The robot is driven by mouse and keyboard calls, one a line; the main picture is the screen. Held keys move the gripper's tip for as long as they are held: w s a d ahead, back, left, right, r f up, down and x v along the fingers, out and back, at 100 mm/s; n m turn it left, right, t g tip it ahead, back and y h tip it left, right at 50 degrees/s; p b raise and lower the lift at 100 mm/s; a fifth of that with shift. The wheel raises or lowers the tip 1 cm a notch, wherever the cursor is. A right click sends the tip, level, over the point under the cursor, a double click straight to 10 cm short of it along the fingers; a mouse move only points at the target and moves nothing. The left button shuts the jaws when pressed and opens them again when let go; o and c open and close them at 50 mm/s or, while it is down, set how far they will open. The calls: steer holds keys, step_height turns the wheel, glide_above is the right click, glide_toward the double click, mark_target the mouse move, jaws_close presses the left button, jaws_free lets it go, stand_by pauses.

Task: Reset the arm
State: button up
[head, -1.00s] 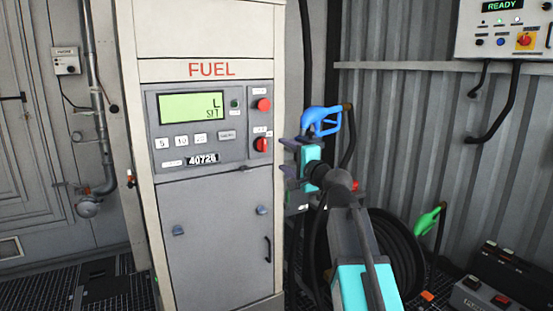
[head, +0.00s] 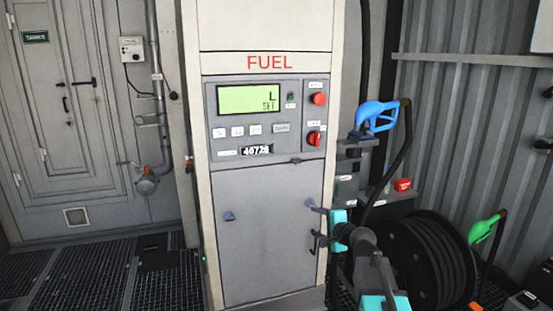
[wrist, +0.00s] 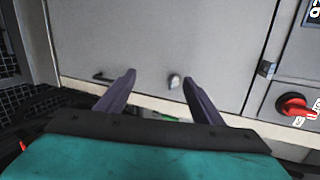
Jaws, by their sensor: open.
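My gripper (head: 318,227) is in front of the lower right edge of the fuel dispenser's grey cabinet door (head: 268,225). Its two dark fingers stand apart with nothing between them. In the wrist view my gripper (wrist: 158,92) also shows open and empty, facing the grey door (wrist: 150,35) with a small latch (wrist: 174,81) beyond the fingertips. I cannot tell how far the fingers are from the door. The arm reaches up from the bottom right of the head view.
A blue nozzle (head: 377,115) hangs right of the dispenser (head: 268,63). Below it are a red-topped box (head: 403,185) and a hose reel (head: 438,262). A green nozzle (head: 485,228) stands at far right.

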steer(key=s+a+f+n+g+p, duration=0.1)
steer(key=s+a+f+g, duration=0.15)
steer(key=s+f, duration=0.75)
steer(key=s+a+f+n+g+h+p, duration=0.1)
steer(key=s+f+n+g, duration=0.3)
steer(key=f, duration=1.2)
steer(key=s+a+f+m+g+p, duration=0.1)
steer(key=s+f+g, duration=0.1)
steer(key=s+f, duration=0.8)
steer(key=s+f+n+g, duration=0.2)
steer(key=s+f+g, duration=0.1)
steer(key=s+f, duration=0.7)
steer(key=s+d+f+n+g+h, duration=0.2)
steer(key=s+d+n+g, duration=0.1)
steer(key=s, duration=0.8)
steer(key=s+d+f+n+g+h, duration=0.2)
steer(key=s+d+n+g, duration=0.1)
steer(key=s, duration=0.8)
steer(key=d+n, duration=0.1)
steer(key=n, duration=0.1)
steer(key=shift+s+n+g+p, duration=0.15)
steer(key=shift+n+g+p, duration=0.15)
steer(key=shift+g+p, duration=0.1)
steer(key=shift+c, duration=0.4)
steer(key=c, duration=0.7)
steer(key=shift+a, duration=0.1)
